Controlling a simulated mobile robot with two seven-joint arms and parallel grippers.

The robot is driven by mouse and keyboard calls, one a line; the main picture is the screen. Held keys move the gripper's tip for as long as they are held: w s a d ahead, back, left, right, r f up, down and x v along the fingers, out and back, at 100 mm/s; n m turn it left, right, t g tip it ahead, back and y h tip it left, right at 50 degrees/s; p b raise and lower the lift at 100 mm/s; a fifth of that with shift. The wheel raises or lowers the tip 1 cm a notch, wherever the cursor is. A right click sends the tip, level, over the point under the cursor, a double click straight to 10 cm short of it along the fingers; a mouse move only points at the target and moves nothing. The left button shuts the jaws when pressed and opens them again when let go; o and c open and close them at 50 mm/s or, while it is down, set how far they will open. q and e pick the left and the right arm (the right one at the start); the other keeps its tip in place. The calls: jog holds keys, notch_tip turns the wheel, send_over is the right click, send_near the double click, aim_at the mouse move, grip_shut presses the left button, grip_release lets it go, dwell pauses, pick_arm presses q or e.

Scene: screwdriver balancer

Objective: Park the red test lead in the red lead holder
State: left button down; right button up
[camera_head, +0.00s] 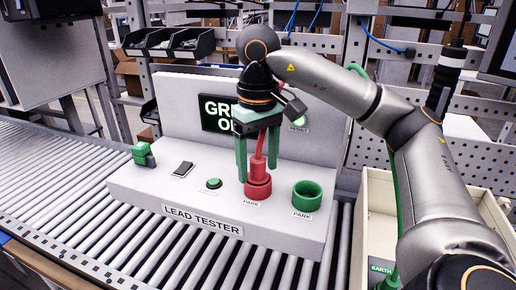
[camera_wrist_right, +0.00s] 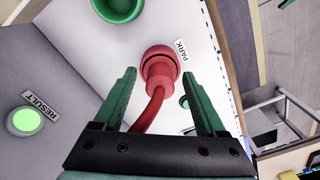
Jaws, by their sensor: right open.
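The red test lead (camera_head: 259,167) stands upright in the red lead holder (camera_head: 258,188) on the lead tester, above a PARK label. In the right wrist view, the lead's plug (camera_wrist_right: 160,74) sits in the round red holder (camera_wrist_right: 160,54), and its red cable (camera_wrist_right: 148,110) bends back between the fingers. My right gripper (camera_head: 257,172) is above the holder with its green fingers open, one on each side of the lead. In the right wrist view, gaps show between the fingers (camera_wrist_right: 158,78) and the plug. My left gripper is not in view.
An empty green holder (camera_head: 307,195) stands right of the red one. The tester (camera_head: 150,195) also carries a green button (camera_head: 214,183), a black rocker (camera_head: 183,169) and a green clamp-like part (camera_head: 141,153). A lit green RESULT lamp (camera_head: 300,121) is behind. A cream bin (camera_head: 372,225) stands right.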

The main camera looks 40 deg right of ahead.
aim_at(258, 159)
notch_tip(258, 159, up, 11)
jog(key=p, duration=0.5)
jog(key=shift+f+p, duration=0.2)
jog(key=shift+p, duration=0.1)
jog(key=shift+r+b, duration=0.3)
jog(key=shift+r, duration=0.6)
